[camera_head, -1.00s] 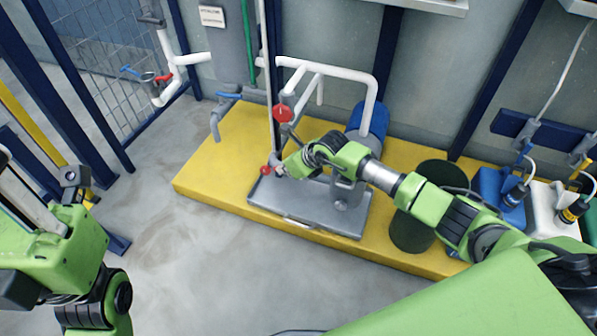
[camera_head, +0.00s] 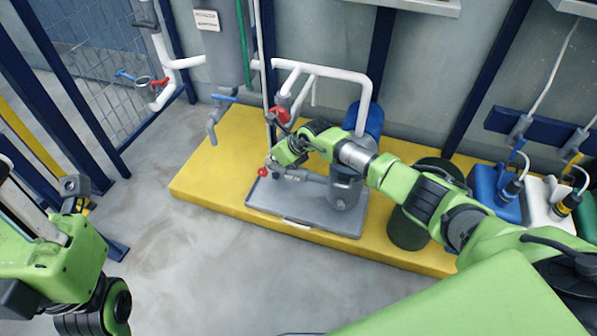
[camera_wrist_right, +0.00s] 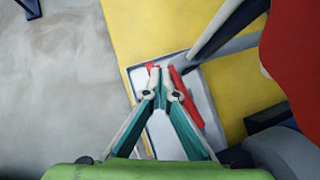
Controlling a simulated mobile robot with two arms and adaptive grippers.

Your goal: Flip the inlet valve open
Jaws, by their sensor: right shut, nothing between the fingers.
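My right gripper (camera_head: 271,163) is at the front left of the pump unit, close to a red knob-like end (camera_head: 262,172) low on the pipework. In the wrist view the fingers (camera_wrist_right: 164,78) are shut with nothing between them. A red valve handle (camera_wrist_right: 185,84) lies just right of the fingertips; I cannot tell if they touch. A small red piece (camera_wrist_right: 152,67) shows by the left fingertip. A larger red valve handle (camera_head: 280,115) sits higher on the pipe. Which handle is the inlet valve is not marked. My left arm is at the left edge; its jaw is unclear.
The pump's grey base plate (camera_head: 300,220) sits on a yellow plinth (camera_head: 205,185). White pipes (camera_head: 315,68) rise behind. A dark green drum (camera_head: 408,235) stands under my right arm. The floor at front left is clear.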

